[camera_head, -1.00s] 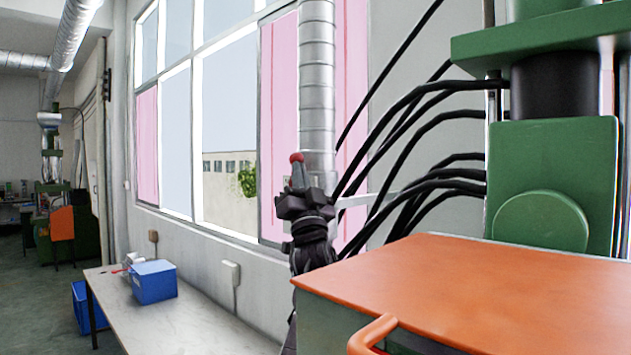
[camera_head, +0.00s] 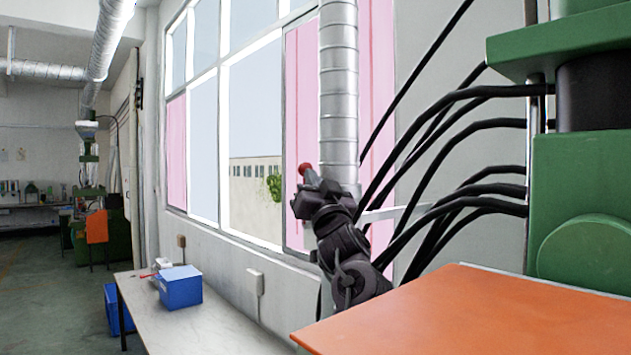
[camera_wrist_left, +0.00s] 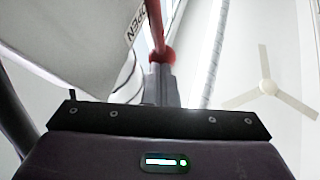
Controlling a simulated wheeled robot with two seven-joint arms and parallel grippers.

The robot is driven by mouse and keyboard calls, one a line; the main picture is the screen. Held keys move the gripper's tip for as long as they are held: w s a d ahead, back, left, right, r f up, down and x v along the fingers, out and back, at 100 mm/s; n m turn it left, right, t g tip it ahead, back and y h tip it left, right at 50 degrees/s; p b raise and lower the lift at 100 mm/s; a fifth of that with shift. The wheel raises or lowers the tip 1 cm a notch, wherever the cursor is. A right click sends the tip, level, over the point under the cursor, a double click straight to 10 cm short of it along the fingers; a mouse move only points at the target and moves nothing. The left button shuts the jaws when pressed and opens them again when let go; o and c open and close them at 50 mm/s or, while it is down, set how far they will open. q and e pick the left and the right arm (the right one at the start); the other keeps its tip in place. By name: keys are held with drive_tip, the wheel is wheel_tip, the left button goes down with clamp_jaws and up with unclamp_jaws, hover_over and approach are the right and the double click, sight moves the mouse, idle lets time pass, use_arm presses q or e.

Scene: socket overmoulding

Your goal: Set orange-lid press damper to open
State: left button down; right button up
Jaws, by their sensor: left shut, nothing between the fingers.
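The orange-lid press (camera_head: 480,312) stands at the lower right, its flat lid nearest me and its green body (camera_head: 585,185) behind. A silver duct (camera_head: 338,95) runs up by the window. My left gripper (camera_head: 311,180) is shut and empty, pointing up in front of the duct's lower left side. A red ball knob (camera_head: 304,169) shows at its fingertips. In the left wrist view the shut fingers (camera_wrist_left: 160,78) end at the red knob (camera_wrist_left: 162,54), with a red rod (camera_wrist_left: 154,18) beyond. A label reading OPEN (camera_wrist_left: 137,24) is beside the rod. Contact is unclear. My right gripper is out of view.
Black hoses (camera_head: 440,190) hang between the duct and the press, close to my left arm. A white table (camera_head: 215,325) with a blue bin (camera_head: 181,287) stands along the wall. The floor (camera_head: 60,300) at the left is clear.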

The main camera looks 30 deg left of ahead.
use_arm(q)
drive_tip(key=b+v, duration=0.4)
drive_tip(key=v, duration=0.4)
drive_tip(key=shift+b, duration=0.3)
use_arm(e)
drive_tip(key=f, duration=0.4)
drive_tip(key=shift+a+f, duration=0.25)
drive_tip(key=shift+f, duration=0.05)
use_arm(q)
drive_tip(key=shift+a, duration=0.1)
